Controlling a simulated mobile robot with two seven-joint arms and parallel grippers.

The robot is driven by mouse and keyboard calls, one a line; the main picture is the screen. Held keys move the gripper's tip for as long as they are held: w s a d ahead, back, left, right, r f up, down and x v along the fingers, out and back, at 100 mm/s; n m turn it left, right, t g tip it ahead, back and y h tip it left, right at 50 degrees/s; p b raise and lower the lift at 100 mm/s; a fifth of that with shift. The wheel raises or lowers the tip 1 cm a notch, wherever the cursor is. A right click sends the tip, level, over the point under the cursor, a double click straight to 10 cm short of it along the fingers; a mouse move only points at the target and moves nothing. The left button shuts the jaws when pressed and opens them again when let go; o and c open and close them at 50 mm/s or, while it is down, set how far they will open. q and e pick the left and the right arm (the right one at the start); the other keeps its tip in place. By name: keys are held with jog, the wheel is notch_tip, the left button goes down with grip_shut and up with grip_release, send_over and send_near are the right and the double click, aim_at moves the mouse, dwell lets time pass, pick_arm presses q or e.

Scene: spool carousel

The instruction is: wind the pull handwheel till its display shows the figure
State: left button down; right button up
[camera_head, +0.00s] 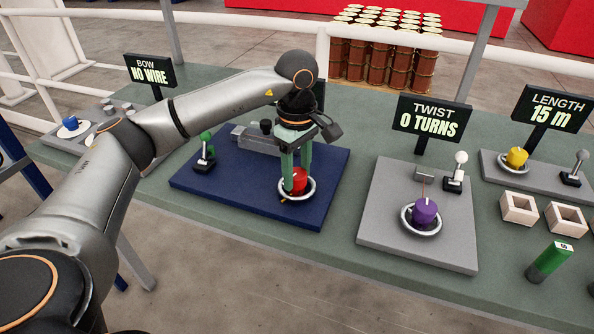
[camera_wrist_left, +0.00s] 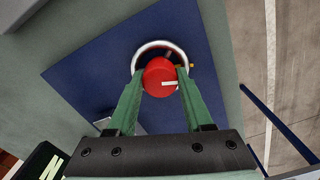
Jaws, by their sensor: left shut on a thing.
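The red handwheel knob (camera_head: 298,181) stands in a silver ring (camera_head: 297,197) on the blue base plate (camera_head: 235,203). My left gripper (camera_head: 296,172) points down and is shut on the red knob. In the left wrist view the green fingers (camera_wrist_left: 157,95) sit on both sides of the red knob (camera_wrist_left: 160,77), which bears a white mark pointing right. The display behind this plate is hidden by my left arm, so its figure cannot be read. My right gripper is not in view.
A green-knobbed lever (camera_head: 206,148) stands on the blue plate's left. To the right are a purple knob (camera_head: 425,211) with a "TWIST 0 TURNS" sign (camera_head: 431,118), a "LENGTH 15 m" sign (camera_head: 549,106), two pale open boxes and a green cylinder (camera_head: 549,261). A "BOW NO WIRE" sign (camera_head: 150,71) stands left.

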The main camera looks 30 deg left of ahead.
aim_at(296, 173)
pick_arm(q)
jog(key=shift+r, duration=0.15)
jog(key=c, duration=0.5)
grip_release()
jog(key=shift+o, duration=1)
notch_tip(296, 173, up, 12)
jog(key=p, duration=0.1)
jog(key=shift+r, duration=0.2)
